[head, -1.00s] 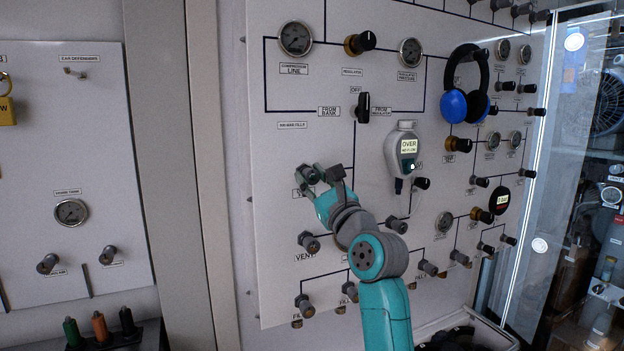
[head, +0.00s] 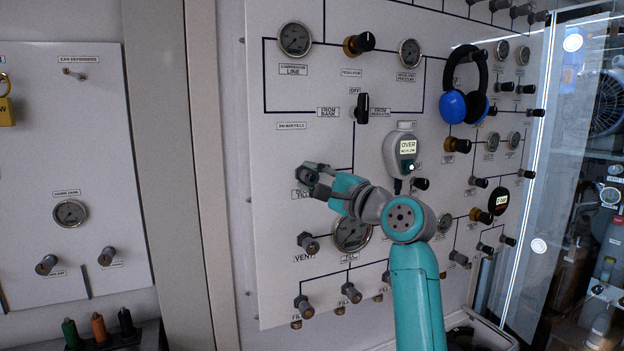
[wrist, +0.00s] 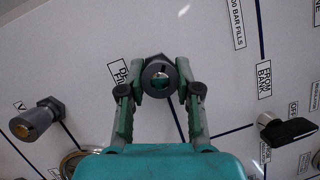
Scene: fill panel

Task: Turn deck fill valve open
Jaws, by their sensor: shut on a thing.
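The deck fill valve (wrist: 160,70) is a dark round knob with a hex collar and a bright centre. It sits on the white panel beside a partly hidden label (wrist: 119,72). My gripper (wrist: 160,92) has its two green fingers on either side of the knob, shut on it. In the head view my gripper (head: 309,178) is at the panel's left part, above the vent valve, and hides most of the knob. How far the valve is turned cannot be told.
The vent valve (head: 308,242) is below my gripper, next to a large gauge (head: 352,233). A black selector handle (head: 362,108) is above right. A grey handheld meter (head: 402,150) and blue ear defenders (head: 465,100) hang to the right.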

